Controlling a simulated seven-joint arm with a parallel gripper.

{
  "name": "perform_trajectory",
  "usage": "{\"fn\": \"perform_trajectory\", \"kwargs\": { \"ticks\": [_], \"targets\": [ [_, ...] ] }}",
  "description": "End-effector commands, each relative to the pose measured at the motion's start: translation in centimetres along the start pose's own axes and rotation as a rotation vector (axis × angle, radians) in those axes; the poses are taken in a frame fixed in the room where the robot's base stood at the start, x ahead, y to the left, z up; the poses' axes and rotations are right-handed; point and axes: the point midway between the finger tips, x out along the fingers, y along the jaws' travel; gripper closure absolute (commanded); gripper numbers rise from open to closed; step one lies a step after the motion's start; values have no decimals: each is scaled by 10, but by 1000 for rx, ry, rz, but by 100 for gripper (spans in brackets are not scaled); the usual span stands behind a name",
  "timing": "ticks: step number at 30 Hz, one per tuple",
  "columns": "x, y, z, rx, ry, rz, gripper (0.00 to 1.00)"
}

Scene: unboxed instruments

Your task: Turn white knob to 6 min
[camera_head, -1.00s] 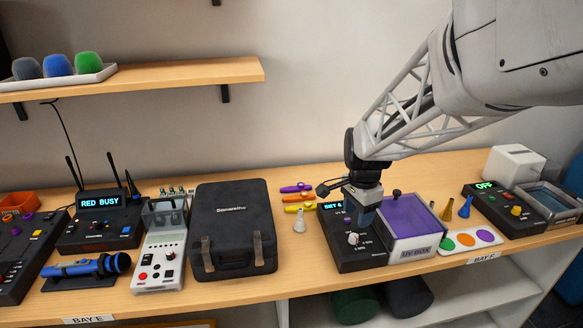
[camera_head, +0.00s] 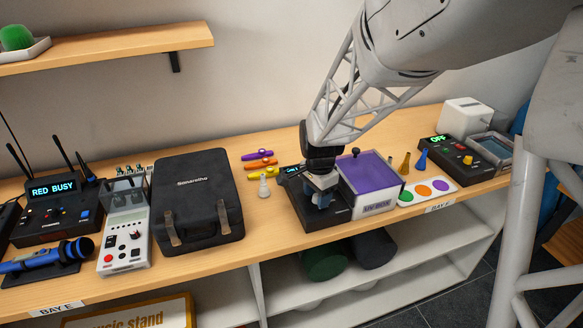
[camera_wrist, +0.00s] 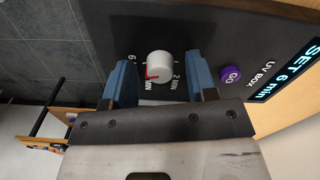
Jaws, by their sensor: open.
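The white knob (camera_wrist: 159,65) is on the black control panel of the UV box (camera_head: 300,212). In the wrist view it sits between the two blue fingers of my gripper (camera_wrist: 158,72), with gaps visible on both sides. My gripper is open, and also shows over the panel in the head view (camera_head: 321,200), where it hides the knob. A red mark on the knob points to the lower left, between printed labels that are partly hidden. The display (camera_wrist: 287,75) reads "SET 6 min". A purple GO button (camera_wrist: 231,76) is right of the knob.
The purple-topped UV box chamber (camera_head: 368,180) adjoins the panel on the right. A small pale bottle-like piece (camera_head: 264,187) and coloured whistle-like pieces (camera_head: 261,164) lie to the left. A black case (camera_head: 197,200) stands farther left. The table's front edge is close.

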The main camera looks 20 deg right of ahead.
Motion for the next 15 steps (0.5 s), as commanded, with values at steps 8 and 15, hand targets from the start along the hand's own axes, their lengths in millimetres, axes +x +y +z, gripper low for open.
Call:
{"fn": "perform_trajectory", "kwargs": {
  "ticks": [8,15],
  "targets": [
    [0,0,0,0,0,0,66],
    [0,0,0,0,0,0,97]
  ]
}}
